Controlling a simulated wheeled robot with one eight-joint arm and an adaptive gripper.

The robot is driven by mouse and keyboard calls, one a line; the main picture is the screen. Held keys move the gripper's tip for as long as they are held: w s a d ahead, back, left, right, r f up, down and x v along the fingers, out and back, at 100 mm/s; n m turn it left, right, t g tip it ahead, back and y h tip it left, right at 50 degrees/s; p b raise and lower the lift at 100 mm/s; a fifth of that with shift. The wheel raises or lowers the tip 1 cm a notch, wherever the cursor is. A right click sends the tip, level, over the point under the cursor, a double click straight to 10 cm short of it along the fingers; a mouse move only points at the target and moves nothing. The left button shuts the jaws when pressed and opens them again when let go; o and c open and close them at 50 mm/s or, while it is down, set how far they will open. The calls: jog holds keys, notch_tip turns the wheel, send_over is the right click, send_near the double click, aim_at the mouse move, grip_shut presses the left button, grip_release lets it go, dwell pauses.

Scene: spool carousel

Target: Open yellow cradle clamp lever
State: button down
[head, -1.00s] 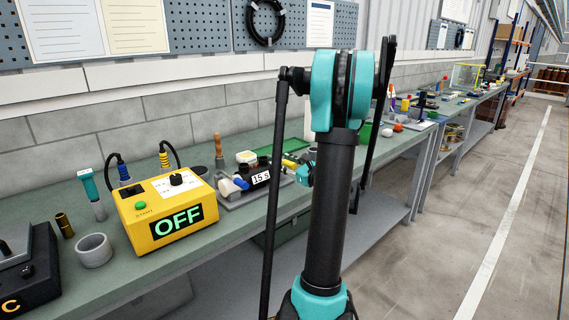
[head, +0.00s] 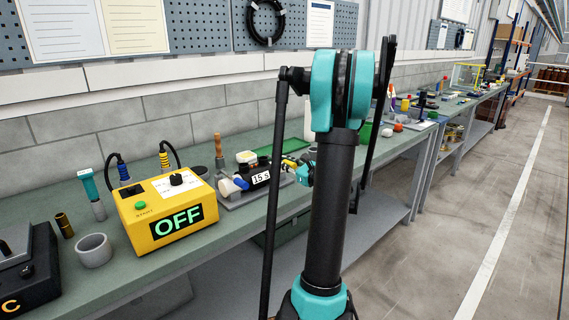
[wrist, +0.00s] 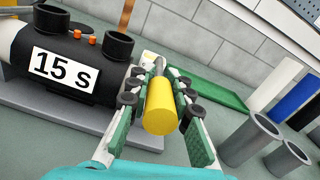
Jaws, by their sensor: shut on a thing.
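The yellow clamp lever (wrist: 160,106) is a thick yellow cylinder on a grey shaft, in the middle of the wrist view. My gripper (wrist: 158,88) is shut on it, with a finger on each side of the yellow grip. In the head view my gripper (head: 301,171) is at the right end of the cradle, with a bit of the yellow lever (head: 288,163) showing. The black cradle body (wrist: 65,62) carries a "15 s" label and lies left of the lever in the wrist view. The fingers partly hide the lever's base.
A yellow control box (head: 165,217) reading OFF stands left of the cradle. Grey tubes (wrist: 247,138) stand to the right in the wrist view. A green tray (wrist: 215,90) lies behind. The green bench (head: 235,225) has bare room along its front edge.

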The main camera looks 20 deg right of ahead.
jog(key=shift+r, duration=0.2)
jog(key=shift+w+a+r+g+h, duration=0.15)
jog(key=shift+w+r+g+h, duration=0.15)
jog(key=shift+r+g, duration=0.5)
jog(key=shift+w+a+r+g+h, duration=0.2)
jog(key=shift+w+r+g, duration=0.15)
jog(key=shift+r+g, duration=0.4)
jog(key=w+r+g, duration=0.1)
jog(key=w+a+r+g+h, duration=0.1)
jog(key=w+r+g, duration=0.1)
jog(key=w+r+g+h, duration=0.1)
jog(key=r+g, duration=0.1)
jog(key=shift+w+a+r, duration=0.1)
jog(key=shift+w+a, duration=0.15)
jog(key=w+a+r+g+h, duration=0.1)
jog(key=w+a+g+h, duration=0.2)
jog(key=w+g, duration=0.6)
jog(key=shift+w+a+r, duration=0.3)
jog(key=shift+w+a, duration=0.05)
jog(key=shift+w, duration=0.3)
jog(key=c, duration=1.3)
grip_release()
